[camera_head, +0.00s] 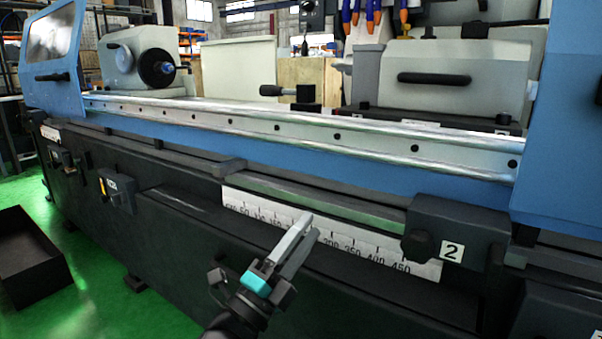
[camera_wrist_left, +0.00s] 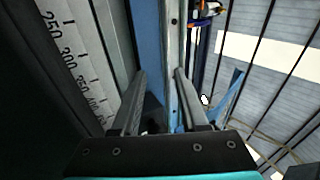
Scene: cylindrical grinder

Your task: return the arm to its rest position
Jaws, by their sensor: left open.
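My left gripper (camera_head: 306,228) is in front of the grinder's white scale plate (camera_head: 251,206) in the head view, pointing up toward the machine. Its two grey fingers are open with nothing between them. In the left wrist view, the same gripper (camera_wrist_left: 160,78) shows its fingers apart and empty, with the scale plate (camera_wrist_left: 72,40) to the left. My left arm comes in from the bottom of the head view. My right gripper is in neither view.
The grinder's long rail (camera_head: 290,131) crosses the head view above the gripper. A black knob (camera_head: 417,246) beside a "2" label (camera_head: 451,252) is to the right. A black open box (camera_head: 30,262) stands on the green floor (camera_head: 100,290) at the left.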

